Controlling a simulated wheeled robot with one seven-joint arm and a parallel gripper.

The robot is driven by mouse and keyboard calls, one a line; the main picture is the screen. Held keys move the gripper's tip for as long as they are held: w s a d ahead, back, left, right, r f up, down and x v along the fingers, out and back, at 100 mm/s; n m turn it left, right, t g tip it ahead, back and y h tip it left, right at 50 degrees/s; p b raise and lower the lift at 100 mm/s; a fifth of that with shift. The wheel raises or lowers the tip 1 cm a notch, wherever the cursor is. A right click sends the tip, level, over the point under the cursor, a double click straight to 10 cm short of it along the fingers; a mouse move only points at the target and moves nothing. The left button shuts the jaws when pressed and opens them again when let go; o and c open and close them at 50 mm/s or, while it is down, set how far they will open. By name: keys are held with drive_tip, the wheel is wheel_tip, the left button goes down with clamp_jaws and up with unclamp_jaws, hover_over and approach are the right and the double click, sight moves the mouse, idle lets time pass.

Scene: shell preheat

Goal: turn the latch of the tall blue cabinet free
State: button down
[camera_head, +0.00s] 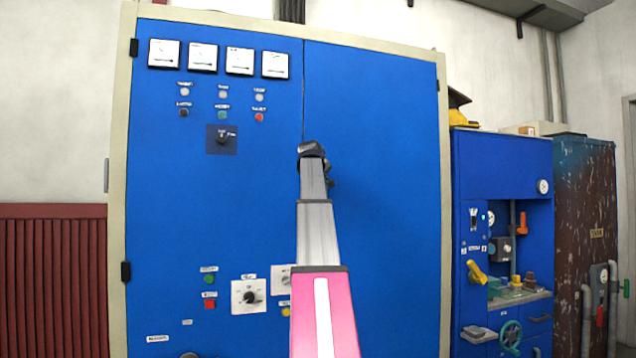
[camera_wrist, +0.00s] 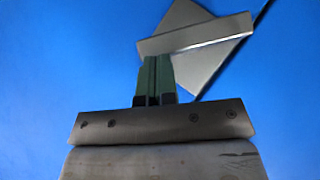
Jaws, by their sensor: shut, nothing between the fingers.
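The tall blue cabinet (camera_head: 385,130) has two doors that look shut, with a dark seam between them. In the wrist view, its latch (camera_wrist: 197,36) is a grey bar lying slightly tilted across a grey plate (camera_wrist: 222,60) that is set askew on the blue door. My gripper (camera_wrist: 157,64) has its two greenish fingers together, with nothing seen between them. The fingertips are at the lower edge of the bar; I cannot tell whether they touch it. In the head view, my arm covers the seam area and hides the latch and fingers.
Meters, lamps and knobs fill the left door, with a large dial (camera_head: 249,295) low down. A blue workbench unit (camera_head: 505,160) with valves and a handwheel stands at the right, beside a rusty cabinet (camera_head: 585,185). A red slatted panel (camera_head: 52,280) is at the left.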

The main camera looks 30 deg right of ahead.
drive_tip(key=d+m+y, duration=0.1)
drive_tip(key=y, duration=0.1)
drive_tip(key=d+f+m+y, duration=0.1)
drive_tip(key=y, duration=0.1)
drive_tip(key=d+m+y, duration=0.1)
drive_tip(key=shift+s+d+f+t+y, duration=0.1)
drive_tip(key=shift+s+f+t+y, duration=0.1)
drive_tip(key=shift+s+t+y, duration=0.15)
drive_tip(key=shift+s+d+f, duration=0.1)
drive_tip(key=shift+d, duration=0.05)
idle(0.3)
idle(0.4)
